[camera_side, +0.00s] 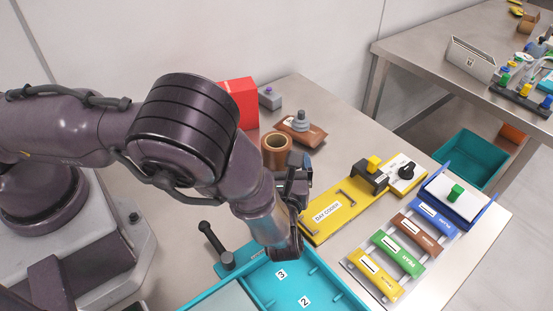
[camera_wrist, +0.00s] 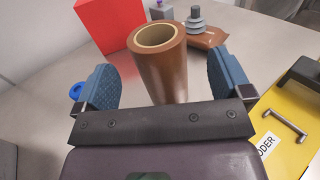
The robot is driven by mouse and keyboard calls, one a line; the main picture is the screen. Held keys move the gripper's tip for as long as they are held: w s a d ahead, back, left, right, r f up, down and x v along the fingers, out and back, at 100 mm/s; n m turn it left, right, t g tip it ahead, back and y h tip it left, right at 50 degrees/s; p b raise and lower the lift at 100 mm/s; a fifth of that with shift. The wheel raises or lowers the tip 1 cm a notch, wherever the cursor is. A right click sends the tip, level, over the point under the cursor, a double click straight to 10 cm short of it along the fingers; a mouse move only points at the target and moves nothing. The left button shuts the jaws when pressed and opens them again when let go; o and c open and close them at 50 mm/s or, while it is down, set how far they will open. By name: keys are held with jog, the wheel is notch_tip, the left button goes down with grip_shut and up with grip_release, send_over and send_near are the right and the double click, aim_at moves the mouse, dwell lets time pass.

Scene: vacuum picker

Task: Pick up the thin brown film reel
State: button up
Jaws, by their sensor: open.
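A brown film reel (camera_side: 276,158), an upright hollow roll with a pale inner core, stands on the bench behind my gripper in the side view. In the wrist view the reel (camera_wrist: 163,72) shows ahead, in line with the gap between my two blue-padded fingers. My gripper (camera_wrist: 162,84) is open and holds nothing. The lower part of the reel is hidden behind the gripper body in the wrist view. I cannot tell how far the fingers are from it. In the side view the arm hides most of the fingers.
A red box (camera_side: 241,100) and a brown pouch with a grey stepped weight (camera_side: 300,122) stand near the reel. A yellow DAY CODER board (camera_side: 325,213) lies to the right.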

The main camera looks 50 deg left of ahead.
jog(key=x, duration=0.5)
jog(key=shift+a+f, duration=0.1)
jog(key=shift+f, duration=0.05)
jog(key=c, duration=1.1)
